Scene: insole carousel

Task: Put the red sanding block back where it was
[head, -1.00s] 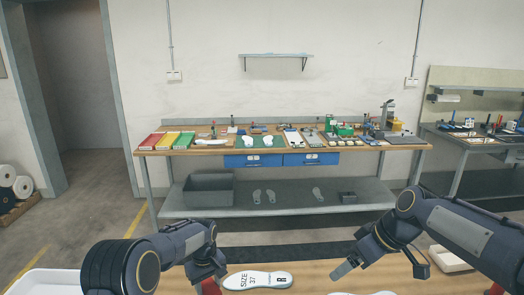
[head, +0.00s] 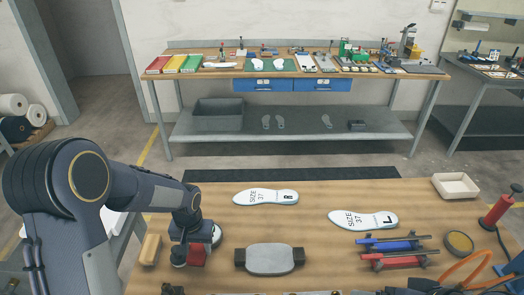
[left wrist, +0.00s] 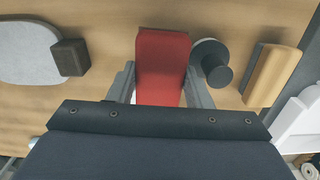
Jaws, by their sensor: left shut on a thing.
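The red sanding block shows in the head view (head: 197,257) at the front left of the near table, and in the left wrist view (left wrist: 162,65). My left gripper (head: 192,245) comes down over it from above. In the left wrist view its two fingers (left wrist: 160,88) lie along both sides of the block, shut on it. The gripper hides part of the block in the head view. I cannot tell whether the block touches the table or hangs slightly above it. My right gripper is not in view.
A dark knob on a grey disc (left wrist: 216,68) stands close beside the red block. Beyond it lies a tan block (head: 150,250). A grey pad with dark ends (head: 269,260) lies to the right. Two insoles (head: 265,197) lie behind; the table between is clear.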

